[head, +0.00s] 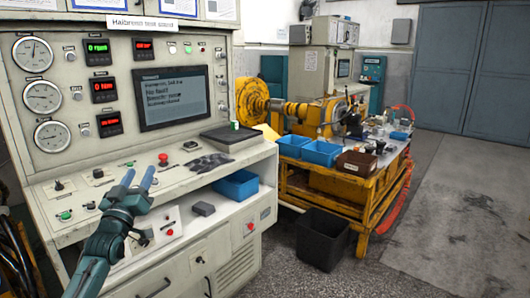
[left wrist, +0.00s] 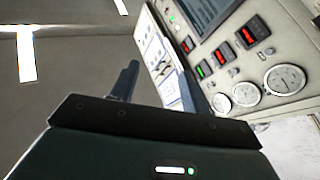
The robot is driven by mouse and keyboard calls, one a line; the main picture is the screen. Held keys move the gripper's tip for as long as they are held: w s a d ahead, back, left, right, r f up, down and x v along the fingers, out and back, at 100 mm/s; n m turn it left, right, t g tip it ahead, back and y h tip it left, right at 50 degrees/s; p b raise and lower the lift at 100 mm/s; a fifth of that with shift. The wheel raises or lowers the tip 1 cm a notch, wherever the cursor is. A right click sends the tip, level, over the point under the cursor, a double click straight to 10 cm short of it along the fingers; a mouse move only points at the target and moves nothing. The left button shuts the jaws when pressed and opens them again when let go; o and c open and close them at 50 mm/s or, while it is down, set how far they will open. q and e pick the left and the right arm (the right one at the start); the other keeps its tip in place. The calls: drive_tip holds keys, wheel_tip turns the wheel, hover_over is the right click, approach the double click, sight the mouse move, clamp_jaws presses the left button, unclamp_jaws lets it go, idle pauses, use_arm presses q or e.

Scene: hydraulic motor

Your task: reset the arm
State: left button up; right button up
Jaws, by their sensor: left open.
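My left gripper (head: 137,182) is open and empty in the head view, raised in front of the console's sloped control panel. Its two blue-tipped fingers point up and stand apart. In the left wrist view, the fingers of my left gripper (left wrist: 160,85) are spread with nothing between them. The control console (head: 225,65) fills the left of the head view, with round gauges, red and green displays and a dark screen (head: 172,97). I cannot tell whether the gripper touches the panel. My right gripper is not in view.
A blue tray (head: 237,186) and a grey block (head: 203,209) sit on the console's lower shelf. A yellow workbench (head: 330,186) with blue bins (head: 321,153) stands to the right. A black bin (head: 322,239) is on the floor. The floor at right (head: 460,225) is clear.

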use_arm(q)
wheel_tip(320, 180, down, 10)
drive_tip(key=w+a+m+g+y, duration=0.1)
drive_tip(key=a+m+g+y, duration=0.1)
drive_tip(key=m+g, duration=0.35)
drive_tip(key=s+d+f+g+h, duration=0.1)
drive_tip(key=s+d+f, duration=0.3)
drive_tip(key=s+f, duration=0.15)
drive_tip(key=s+d+f+g+h, duration=0.1)
drive_tip(key=s+d+f, duration=0.25)
drive_tip(key=f, duration=0.35)
drive_tip(key=s+d+f+g+h, duration=0.1)
drive_tip(key=s+d+f, duration=0.3)
drive_tip(key=s, duration=0.6)
drive_tip(key=s+d+f+g+h, duration=0.1)
drive_tip(key=s+d+f, duration=0.3)
drive_tip(key=s, duration=0.6)
drive_tip(key=s+d+f+g+h, duration=0.1)
drive_tip(key=s+d+f, duration=0.3)
drive_tip(key=s, duration=0.6)
drive_tip(key=shift+d+f+g, duration=0.35)
drive_tip(key=shift+d+g, duration=0.3)
drive_tip(key=shift+g, duration=0.2)
drive_tip(key=shift+s, duration=0.15)
